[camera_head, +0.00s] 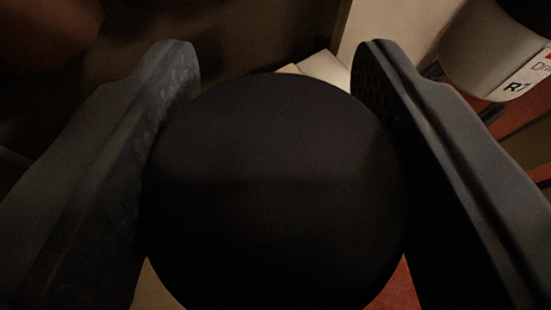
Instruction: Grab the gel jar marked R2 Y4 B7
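A large round black lid (275,195), seen from above, fills the middle of the view. It looks like the top of a jar, but the jar's body and any label are hidden beneath it. My gripper (276,75) has one dark finger on each side of this lid. Both fingers meet its edge with no visible gap, so it looks shut on the lidded jar. Another jar (490,50), pale with a dark top, is at the upper right, outside my right finger.
A blurred brown rounded shape (45,30) is at the upper left. Pale, white-edged shapes (322,70) lie beyond the lid. A cream upright surface (385,22) stands behind my right finger. Red surface (520,125) shows at the right. The scene is dim.

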